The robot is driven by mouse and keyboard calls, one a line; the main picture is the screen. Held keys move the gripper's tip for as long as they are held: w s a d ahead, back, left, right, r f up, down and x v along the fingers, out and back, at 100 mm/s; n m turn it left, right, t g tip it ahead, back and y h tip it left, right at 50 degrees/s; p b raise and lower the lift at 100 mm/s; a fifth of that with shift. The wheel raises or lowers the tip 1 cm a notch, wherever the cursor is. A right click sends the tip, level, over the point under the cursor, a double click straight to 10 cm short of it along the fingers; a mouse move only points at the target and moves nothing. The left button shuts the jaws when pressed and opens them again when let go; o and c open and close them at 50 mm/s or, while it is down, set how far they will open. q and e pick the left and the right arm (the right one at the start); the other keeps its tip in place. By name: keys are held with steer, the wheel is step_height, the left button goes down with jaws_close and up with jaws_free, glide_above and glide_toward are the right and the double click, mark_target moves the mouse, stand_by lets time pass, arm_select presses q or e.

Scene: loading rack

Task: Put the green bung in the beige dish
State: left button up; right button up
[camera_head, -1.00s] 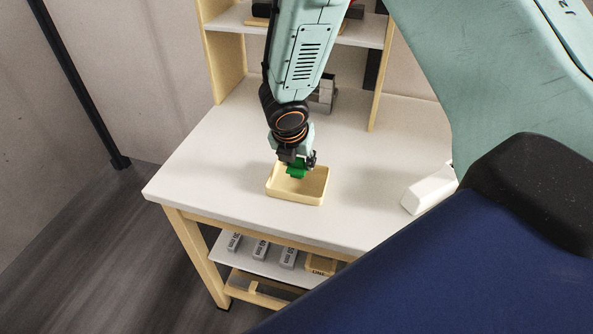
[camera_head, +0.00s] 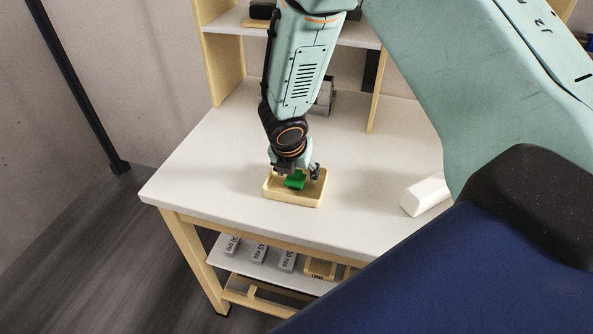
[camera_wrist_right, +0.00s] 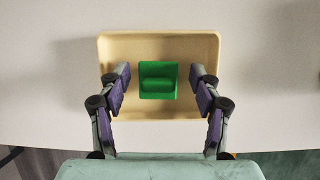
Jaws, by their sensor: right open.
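The green bung (camera_head: 295,181) is in the beige dish (camera_head: 283,200) on the white table. In the right wrist view the bung (camera_wrist_right: 158,80) lies within the rim of the dish (camera_wrist_right: 207,48), near its middle. My right gripper (camera_head: 296,174) is over the dish. In the wrist view its two fingers (camera_wrist_right: 160,86) stand apart on either side of the bung, with a gap on each side. I cannot tell from these views whether the bung rests fully on the dish's floor. My left gripper is not in view.
A white block (camera_head: 426,194) lies on the table to the right of the dish. A shelf unit (camera_head: 222,62) stands at the back with a grey object (camera_head: 325,95) by it. Labelled grey blocks (camera_head: 259,251) sit on a lower shelf. The table's left part is clear.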

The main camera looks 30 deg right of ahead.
steer(key=shift+a+r, duration=0.1)
steer(key=shift+a, duration=0.05)
steer(key=p+v, duration=0.5)
steer(key=v, duration=0.7)
steer(key=s+a+f+m+g+y, duration=0.2)
steer(key=s+a+f+m, duration=0.1)
steer(key=s+f+m, duration=0.35)
steer(key=s+a+f+m+g+y, duration=0.1)
steer(key=s+a+f+m+y, duration=0.1)
steer(key=s+a+f+m, duration=0.45)
steer(key=s+d+f+m, duration=0.2)
steer(key=s+f+m, duration=0.1)
steer(key=s+m, duration=0.3)
steer(key=s+d+f+m, duration=0.3)
steer(key=s+m, duration=0.4)
steer(key=s, duration=0.3)
steer(key=shift+m+h, duration=0.3)
steer(key=shift+w+f, duration=0.1)
steer(key=shift+w, duration=0.1)
